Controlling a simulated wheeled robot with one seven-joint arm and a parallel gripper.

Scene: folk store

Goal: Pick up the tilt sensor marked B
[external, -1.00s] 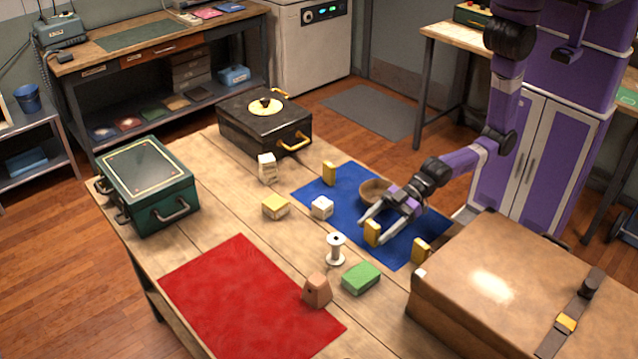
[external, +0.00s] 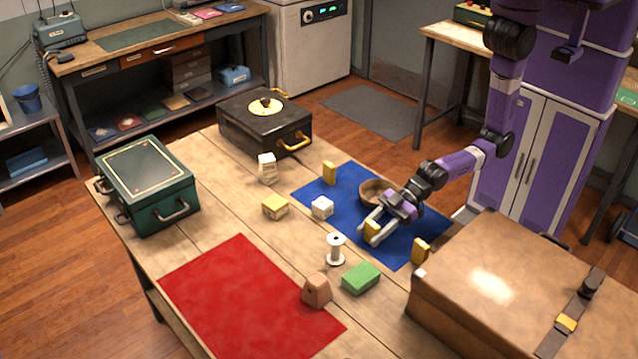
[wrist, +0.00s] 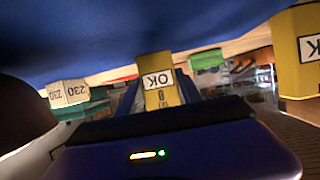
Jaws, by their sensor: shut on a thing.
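A yellow upright block (external: 372,230), a tilt sensor by its look, stands on the blue mat (external: 405,242). My gripper (external: 374,228) is low over the mat, shut on this block, with the fingers at its sides. In the wrist view the held block (wrist: 159,80) shows between the fingers, with an upside-down "OK" label and a small mark below that I cannot read surely as B. Similar yellow blocks stand at the mat's far left corner (external: 329,172) and at its near right edge (external: 421,249).
A brown bowl (external: 371,191) is just behind my gripper. A white cube (external: 321,208), a white spool (external: 336,250) and a green block (external: 361,278) are to the left and front. A large brown case (external: 450,300) stands at the right.

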